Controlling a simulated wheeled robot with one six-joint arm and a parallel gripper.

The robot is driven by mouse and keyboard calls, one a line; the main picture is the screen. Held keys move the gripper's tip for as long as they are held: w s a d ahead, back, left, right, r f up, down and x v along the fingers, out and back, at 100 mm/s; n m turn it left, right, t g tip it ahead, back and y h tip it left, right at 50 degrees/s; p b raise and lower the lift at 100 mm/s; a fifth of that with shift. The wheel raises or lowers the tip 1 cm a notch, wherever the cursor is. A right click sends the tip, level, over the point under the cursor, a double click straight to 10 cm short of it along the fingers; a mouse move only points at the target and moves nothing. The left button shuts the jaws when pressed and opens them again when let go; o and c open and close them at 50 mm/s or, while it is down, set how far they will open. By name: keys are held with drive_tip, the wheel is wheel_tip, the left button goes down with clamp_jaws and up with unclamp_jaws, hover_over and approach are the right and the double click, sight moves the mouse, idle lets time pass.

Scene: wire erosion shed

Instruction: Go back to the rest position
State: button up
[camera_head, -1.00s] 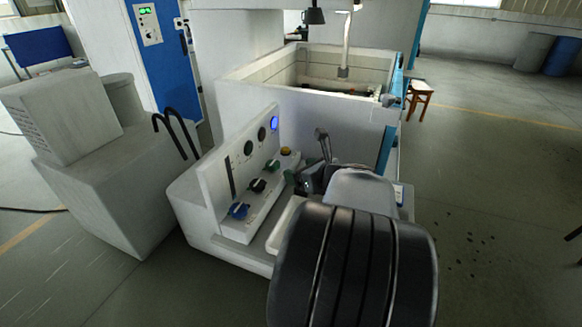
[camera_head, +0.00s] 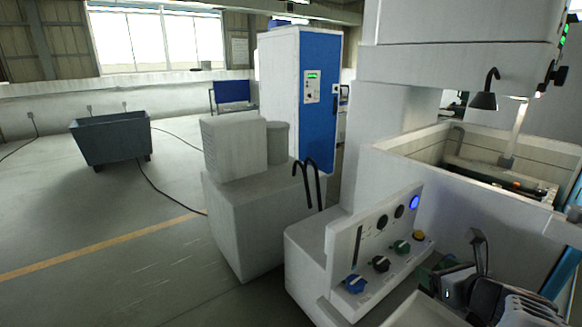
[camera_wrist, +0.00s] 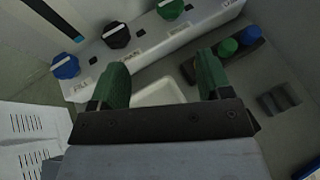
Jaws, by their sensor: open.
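My gripper (camera_wrist: 160,78) shows in the wrist view with its two green fingers spread wide. Nothing is between them except a pale tray-like recess on the machine behind. In the head view my arm is at the lower right, in front of the machine, and the fingers are partly hidden. The control panel (camera_head: 342,262) is close to the gripper. In the wrist view the blue knob (camera_wrist: 66,67), black knob (camera_wrist: 117,35) and green knob (camera_wrist: 170,9) lie beyond the fingers.
A dark holder with a green cylinder (camera_wrist: 228,47) and a blue one (camera_wrist: 250,35) lies right of the fingers. The machine's open tank (camera_head: 480,143) stands behind the panel. A grey cabinet (camera_head: 240,215) stands left, a blue-fronted cabinet (camera_head: 312,100) behind.

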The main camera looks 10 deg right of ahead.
drive_tip(key=s+a+f+n+g+p, duration=0.1)
drive_tip(key=a+n+g, duration=0.3)
drive_tip(key=a+n, duration=0.7)
drive_tip(key=s+a+f+n+g+p, duration=0.1)
drive_tip(key=a+n+g, duration=0.4)
drive_tip(key=a+n, duration=0.6)
drive_tip(key=s+f+n, duration=0.1)
drive_tip(key=s+n, duration=0.1)
drive_tip(key=n, duration=1)
drive_tip(key=shift+s+f+g, duration=0.15)
drive_tip(key=shift+s+g, duration=0.15)
